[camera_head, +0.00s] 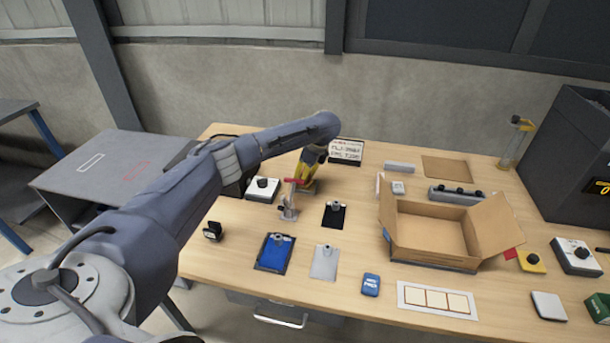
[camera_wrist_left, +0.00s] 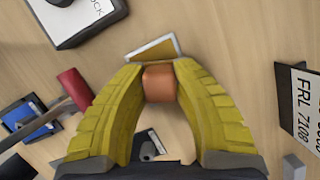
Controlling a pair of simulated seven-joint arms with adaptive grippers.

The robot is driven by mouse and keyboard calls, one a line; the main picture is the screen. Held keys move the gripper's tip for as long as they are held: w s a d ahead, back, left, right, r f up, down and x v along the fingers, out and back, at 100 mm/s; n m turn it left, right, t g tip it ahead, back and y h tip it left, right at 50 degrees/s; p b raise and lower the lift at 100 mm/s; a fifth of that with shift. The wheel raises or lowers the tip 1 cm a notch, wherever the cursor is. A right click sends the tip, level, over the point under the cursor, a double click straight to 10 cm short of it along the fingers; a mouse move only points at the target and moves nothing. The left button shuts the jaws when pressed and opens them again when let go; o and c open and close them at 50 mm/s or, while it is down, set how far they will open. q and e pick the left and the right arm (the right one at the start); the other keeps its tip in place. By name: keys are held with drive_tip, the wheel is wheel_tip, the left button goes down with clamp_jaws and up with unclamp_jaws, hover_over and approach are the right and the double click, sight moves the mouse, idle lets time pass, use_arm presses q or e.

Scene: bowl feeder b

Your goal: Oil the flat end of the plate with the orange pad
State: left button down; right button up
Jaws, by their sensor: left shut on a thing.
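My left gripper (camera_head: 307,183) has yellow fingers and points down over the back left of the table. In the left wrist view its fingertips (camera_wrist_left: 159,84) are shut on the orange pad (camera_wrist_left: 159,88), a small block. A pale-edged piece with a tan face (camera_wrist_left: 153,49) shows just beyond the pad; I cannot tell whether it is the plate or whether the pad touches it. A red-handled metal clamp (camera_head: 289,207) stands beside the gripper; its red handle (camera_wrist_left: 74,84) shows left of the fingers. My right gripper is not in view.
A printed sign (camera_head: 346,150) stands behind. An open cardboard box (camera_head: 435,256) is at the right.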

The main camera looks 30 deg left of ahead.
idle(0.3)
use_arm(q)
drive_tip(key=shift+r, duration=3.5)
drive_tip(key=shift+n, duration=0.3)
